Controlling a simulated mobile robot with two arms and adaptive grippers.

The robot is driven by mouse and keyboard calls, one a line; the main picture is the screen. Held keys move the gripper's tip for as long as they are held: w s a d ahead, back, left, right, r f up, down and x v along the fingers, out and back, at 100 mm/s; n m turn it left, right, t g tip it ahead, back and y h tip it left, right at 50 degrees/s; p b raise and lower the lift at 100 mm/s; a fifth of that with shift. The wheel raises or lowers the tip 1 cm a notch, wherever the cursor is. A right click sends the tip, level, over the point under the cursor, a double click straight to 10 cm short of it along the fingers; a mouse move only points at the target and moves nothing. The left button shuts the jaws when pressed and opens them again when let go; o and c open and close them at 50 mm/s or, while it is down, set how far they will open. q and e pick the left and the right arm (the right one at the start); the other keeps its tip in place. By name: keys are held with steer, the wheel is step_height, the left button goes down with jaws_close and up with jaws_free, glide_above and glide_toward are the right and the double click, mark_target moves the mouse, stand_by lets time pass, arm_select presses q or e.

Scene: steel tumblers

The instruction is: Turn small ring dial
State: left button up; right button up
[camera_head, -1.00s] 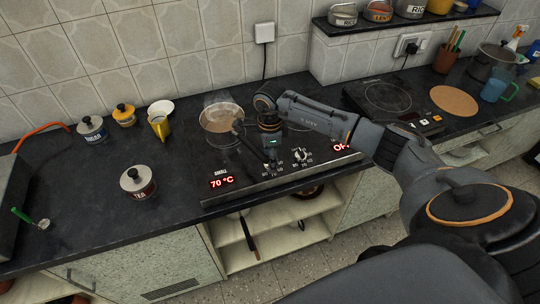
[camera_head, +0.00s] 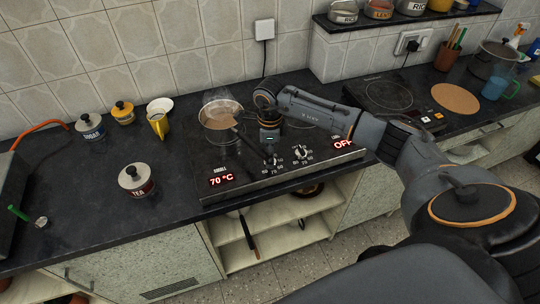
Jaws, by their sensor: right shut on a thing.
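The hob's control panel (camera_head: 237,189) runs along its front edge and carries two dials. The left dial (camera_head: 272,162) is beside a red display reading 70 °C (camera_head: 221,180); the small label above that display is hard to read. The right dial (camera_head: 300,154) is free, and the red display (camera_head: 343,144) to its right reads OFF. My right gripper (camera_head: 269,156) points down at the left dial and is shut on it; its fingers cover much of the dial. My left gripper is not in view.
A pan (camera_head: 221,117) of brown liquid stands on the hob's left ring, close to my right gripper. The counter's front left is mostly clear.

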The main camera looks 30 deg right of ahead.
steer(key=shift+m+b, duration=0.75)
steer(key=shift+m, duration=1.45)
steer(key=o, duration=1.1)
steer(key=shift+o, duration=0.2)
